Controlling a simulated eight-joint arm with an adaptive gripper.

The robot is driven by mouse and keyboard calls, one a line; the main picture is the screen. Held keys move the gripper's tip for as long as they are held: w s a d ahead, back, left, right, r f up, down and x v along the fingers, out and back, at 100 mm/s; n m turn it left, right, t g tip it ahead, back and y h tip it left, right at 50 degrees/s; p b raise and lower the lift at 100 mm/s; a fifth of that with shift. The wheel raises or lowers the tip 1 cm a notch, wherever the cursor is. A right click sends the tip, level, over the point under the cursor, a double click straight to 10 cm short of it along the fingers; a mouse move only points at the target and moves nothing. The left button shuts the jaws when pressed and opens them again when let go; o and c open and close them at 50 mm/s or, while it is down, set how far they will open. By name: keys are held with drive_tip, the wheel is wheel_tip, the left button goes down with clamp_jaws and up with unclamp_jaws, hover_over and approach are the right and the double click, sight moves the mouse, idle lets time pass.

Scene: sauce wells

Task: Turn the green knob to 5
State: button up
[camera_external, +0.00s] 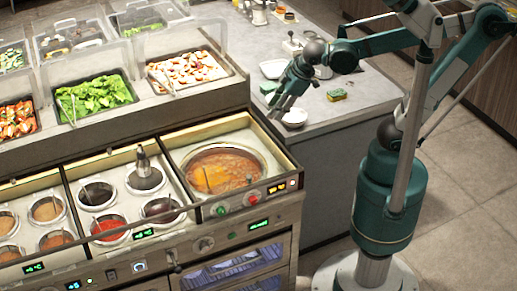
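The green knob (221,210) is a small round knob on the front panel of the right-hand well unit, left of a red knob (252,199). Its setting and any numbers around it are too small to read. My gripper (275,110) points down over the grey counter, behind the soup well and well away from the green knob. It is close to a small white bowl (295,118); I cannot tell whether they touch. The fingers are too small to show whether they are open or shut.
The soup well (200,148) sits behind the knobs. Sauce wells (95,194) stand to the left. A grey knob (203,244) is lower on the front. A sponge (337,95) and another white bowl (273,69) lie on the counter. Space before the panel looks clear.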

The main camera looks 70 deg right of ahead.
drive_tip(key=w+a+f+n+g+h+p, duration=0.1)
drive_tip(key=w+a+n, duration=0.3)
drive_tip(key=a, duration=0.2)
drive_tip(key=w+a+n+h+p, duration=0.1)
drive_tip(key=w+a+n, duration=0.3)
drive_tip(key=a+n, duration=0.15)
drive_tip(key=n+t+h+p, duration=0.15)
drive_tip(key=n+h, duration=0.35)
drive_tip(key=n, duration=0.6)
hover_over(223, 214)
drive_tip(key=d, duration=0.2)
drive_tip(key=shift+m+t, duration=0.25)
drive_tip(key=f, duration=0.5)
drive_tip(key=w+f, duration=0.1)
drive_tip(key=f, duration=0.2)
drive_tip(key=shift+a, duration=0.1)
drive_tip(key=s+a+f+n+t+h+b, duration=0.2)
drive_tip(key=s+a+f+n, duration=0.1)
drive_tip(key=s+a+f, duration=0.4)
drive_tip(key=shift+s+a+f+n+t, duration=0.3)
drive_tip(key=shift+a+f, duration=0.1)
drive_tip(key=shift+a, duration=0.45)
drive_tip(key=shift+w+d, duration=0.1)
drive_tip(key=shift+w, duration=0.05)
drive_tip(key=shift+b+x, duration=0.9)
drive_tip(key=shift+x, duration=2.9)
